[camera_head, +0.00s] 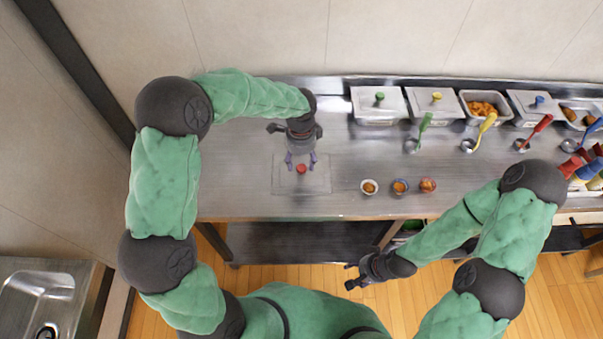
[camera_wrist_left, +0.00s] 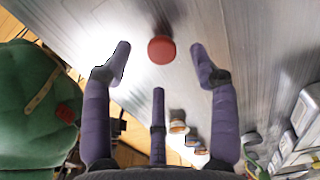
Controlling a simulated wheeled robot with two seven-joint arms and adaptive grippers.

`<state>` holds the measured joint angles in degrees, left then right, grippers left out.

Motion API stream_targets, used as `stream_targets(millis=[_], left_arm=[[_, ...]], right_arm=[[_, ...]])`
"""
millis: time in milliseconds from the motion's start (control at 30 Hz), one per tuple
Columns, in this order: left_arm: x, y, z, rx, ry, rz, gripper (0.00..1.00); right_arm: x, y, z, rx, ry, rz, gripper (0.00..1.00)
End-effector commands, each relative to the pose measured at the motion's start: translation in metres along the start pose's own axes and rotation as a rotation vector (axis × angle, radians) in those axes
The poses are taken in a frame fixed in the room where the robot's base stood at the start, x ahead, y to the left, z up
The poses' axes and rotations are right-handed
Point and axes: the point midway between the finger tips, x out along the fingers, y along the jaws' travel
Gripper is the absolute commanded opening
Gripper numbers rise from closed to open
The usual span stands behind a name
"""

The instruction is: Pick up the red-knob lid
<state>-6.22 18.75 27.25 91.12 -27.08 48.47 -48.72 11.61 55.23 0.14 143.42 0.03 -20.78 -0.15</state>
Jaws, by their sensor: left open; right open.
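The red-knob lid (camera_head: 315,180) lies flat on the left part of the steel counter as a grey plate. Its red knob (camera_head: 301,169) also shows in the left wrist view (camera_wrist_left: 161,50). My left gripper (camera_head: 301,160) is open over the lid, with its purple fingers pointing toward the knob. In the left wrist view, the knob lies beyond and between the spread fingertips of my left gripper (camera_wrist_left: 160,62), and nothing is held. My right gripper (camera_head: 354,277) is open and empty, low in front of the counter.
Several small bowls (camera_head: 369,187) stand right of the lid near the counter's front edge. Lidded metal trays with green (camera_head: 379,97) and yellow (camera_head: 436,97) knobs stand at the back, with an open food tray (camera_head: 486,107) beside them. Colored ladles (camera_head: 425,127) lie before them.

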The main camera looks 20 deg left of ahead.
Motion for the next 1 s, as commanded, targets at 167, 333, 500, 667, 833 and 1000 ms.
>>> stream_targets(millis=[167, 333, 500, 667, 833, 1000], left_arm=[[0.016, -0.001, -0.001, -0.001, -0.001, 0.002, 0.60], [0.041, -0.002, -0.002, -0.001, -0.001, 0.002, 0.60], [0.052, -0.002, -0.002, 0.000, 0.000, 0.000, 0.60], [0.051, -0.002, -0.002, -0.001, 0.000, 0.000, 0.60], [0.050, -0.002, -0.002, -0.001, 0.000, 0.000, 0.15], [0.050, -0.002, -0.002, -0.001, 0.000, 0.000, 0.00]], right_arm=[[0.007, 0.003, 0.000, 0.000, 0.000, 0.000, 0.55], [0.017, 0.006, -0.001, 0.000, 0.000, 0.000, 0.55], [0.019, 0.007, -0.001, 0.000, 0.000, 0.000, 0.55], [0.018, 0.007, -0.001, 0.000, 0.000, 0.000, 0.55], [0.018, 0.006, -0.001, 0.000, 0.000, 0.000, 0.55], [0.018, 0.007, -0.001, 0.000, 0.000, 0.000, 0.55]])
